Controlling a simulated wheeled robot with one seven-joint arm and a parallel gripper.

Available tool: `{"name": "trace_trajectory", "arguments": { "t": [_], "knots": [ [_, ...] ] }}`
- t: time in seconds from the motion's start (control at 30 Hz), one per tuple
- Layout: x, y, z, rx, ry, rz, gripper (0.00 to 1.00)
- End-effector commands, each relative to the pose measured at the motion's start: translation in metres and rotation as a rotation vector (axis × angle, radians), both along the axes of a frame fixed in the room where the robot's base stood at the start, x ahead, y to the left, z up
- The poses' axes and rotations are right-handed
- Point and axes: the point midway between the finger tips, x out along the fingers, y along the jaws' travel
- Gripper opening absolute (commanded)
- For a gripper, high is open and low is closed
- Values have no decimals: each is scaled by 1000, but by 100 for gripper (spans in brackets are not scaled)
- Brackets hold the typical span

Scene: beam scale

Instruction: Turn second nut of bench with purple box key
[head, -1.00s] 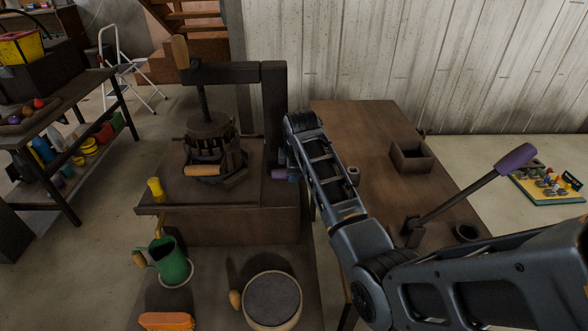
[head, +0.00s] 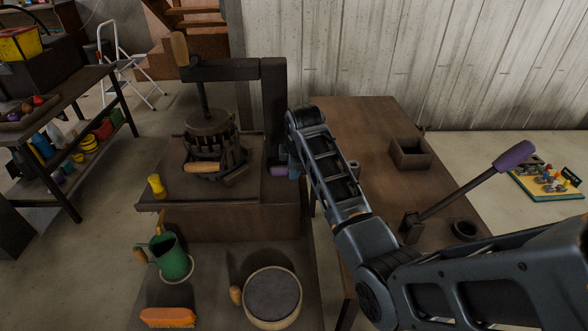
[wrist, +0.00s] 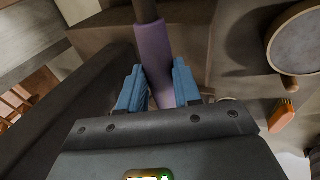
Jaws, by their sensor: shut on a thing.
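In the wrist view my gripper (wrist: 158,82) has its blue fingers on both sides of the purple handle of the box key (wrist: 153,45), closed on it. A dark shaft runs on from the handle past the top edge; its far end is out of frame. In the head view a small purple part of the key (head: 279,171) shows beside the press, and my arm hides most of the gripper. A small grey nut-like piece (head: 354,167) shows on the brown bench (head: 350,120), partly behind my arm. I cannot tell whether the key touches any nut.
A wooden press (head: 210,130) stands at the left of my arm. A lever with a purple grip (head: 514,156) and an open box (head: 410,153) are on the bench.

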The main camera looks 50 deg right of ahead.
Motion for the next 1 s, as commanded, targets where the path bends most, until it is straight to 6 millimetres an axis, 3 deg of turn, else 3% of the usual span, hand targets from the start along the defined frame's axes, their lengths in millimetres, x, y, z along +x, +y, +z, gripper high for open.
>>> {"name": "trace_trajectory", "arguments": {
  "t": [1.0],
  "knots": [
    [0,0,59,-1,-1,0,0]
  ]
}}
